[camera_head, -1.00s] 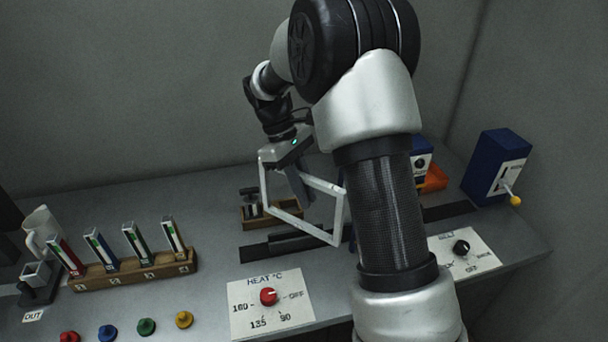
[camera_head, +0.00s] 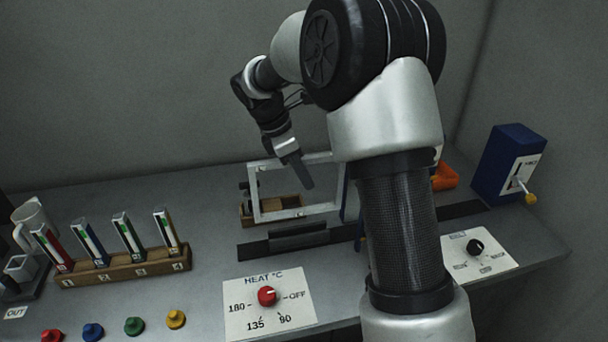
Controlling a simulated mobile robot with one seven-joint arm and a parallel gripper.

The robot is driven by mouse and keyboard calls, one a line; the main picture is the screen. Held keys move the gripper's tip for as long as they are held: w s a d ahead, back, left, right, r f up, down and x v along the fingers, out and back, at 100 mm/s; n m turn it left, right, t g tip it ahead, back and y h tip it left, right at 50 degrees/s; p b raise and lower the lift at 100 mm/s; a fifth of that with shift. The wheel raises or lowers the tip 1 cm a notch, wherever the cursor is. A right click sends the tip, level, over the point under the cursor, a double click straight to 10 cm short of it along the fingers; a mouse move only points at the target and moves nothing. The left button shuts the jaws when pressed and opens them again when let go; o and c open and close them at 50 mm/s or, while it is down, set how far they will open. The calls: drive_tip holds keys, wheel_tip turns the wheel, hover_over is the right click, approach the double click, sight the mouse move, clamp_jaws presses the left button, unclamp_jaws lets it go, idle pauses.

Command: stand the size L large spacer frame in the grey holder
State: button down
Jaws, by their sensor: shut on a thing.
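The large spacer frame is a thin white rectangular outline (camera_head: 254,192). My gripper (camera_head: 306,183) is shut on it near its top bar, with the fingers reaching down across the opening. The frame is nearly upright and faces the camera. Its lower bar appears just above and behind the dark grey holder (camera_head: 299,237), a low slotted block on the bench; I cannot tell the exact gap. The frame's right end is partly hidden by my arm. No size mark is readable on it.
A wooden box (camera_head: 247,217) stands behind the frame. A dark rail (camera_head: 455,211) runs along the bench. At the left are a numbered wooden rack (camera_head: 125,271) and several coloured knobs. A heat dial panel (camera_head: 243,318) lies in front. A blue lever box (camera_head: 505,165) stands right.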

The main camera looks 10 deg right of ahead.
drive_tip(key=b, duration=0.4)
hover_over(306, 209)
drive_tip(key=f, duration=0.4)
drive_tip(key=shift+a+f, duration=0.25)
drive_tip(key=shift+f, duration=0.1)
drive_tip(key=shift+f+b, duration=0.8)
drive_tip(key=shift+f, duration=1.75)
drive_tip(key=c, duration=1.7)
unclamp_jaws()
